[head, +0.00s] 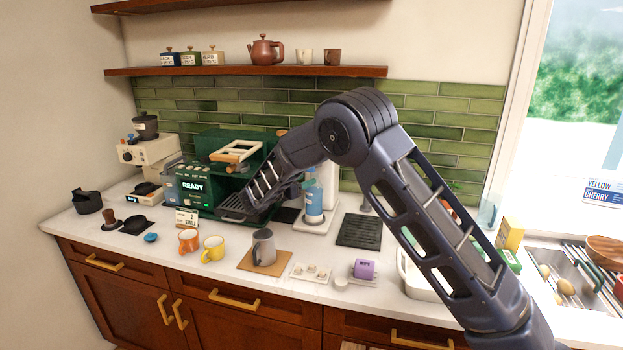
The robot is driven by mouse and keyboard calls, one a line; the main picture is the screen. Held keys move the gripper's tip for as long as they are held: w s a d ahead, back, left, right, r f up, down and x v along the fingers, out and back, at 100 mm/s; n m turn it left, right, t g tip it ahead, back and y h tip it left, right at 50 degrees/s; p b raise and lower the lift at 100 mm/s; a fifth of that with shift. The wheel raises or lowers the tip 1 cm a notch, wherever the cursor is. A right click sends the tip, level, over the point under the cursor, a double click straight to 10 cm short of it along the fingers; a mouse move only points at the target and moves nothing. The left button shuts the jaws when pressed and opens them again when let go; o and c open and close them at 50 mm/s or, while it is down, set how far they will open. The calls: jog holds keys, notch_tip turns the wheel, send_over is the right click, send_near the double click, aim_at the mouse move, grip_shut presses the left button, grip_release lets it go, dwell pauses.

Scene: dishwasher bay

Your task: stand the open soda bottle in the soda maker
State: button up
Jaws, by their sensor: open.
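The soda bottle (314,199), blue with a pale label, stands upright at the white soda maker (332,181). Its foot appears to be on the soda maker's base (318,226). The bottle's top is partly hidden by my arm, so I cannot tell whether it has a cap or meets the head of the machine. My gripper (299,183) is open, just left of the bottle's upper part. It is small and dark here, and I cannot tell whether its fingers touch the bottle.
A green coffee machine (187,185) stands left of my gripper. A dark drain mat (359,231) lies right of the soda maker.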

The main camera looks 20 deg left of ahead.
jog(key=v, duration=0.6)
jog(key=shift+s, duration=0.15)
jog(key=shift+a, duration=0.1)
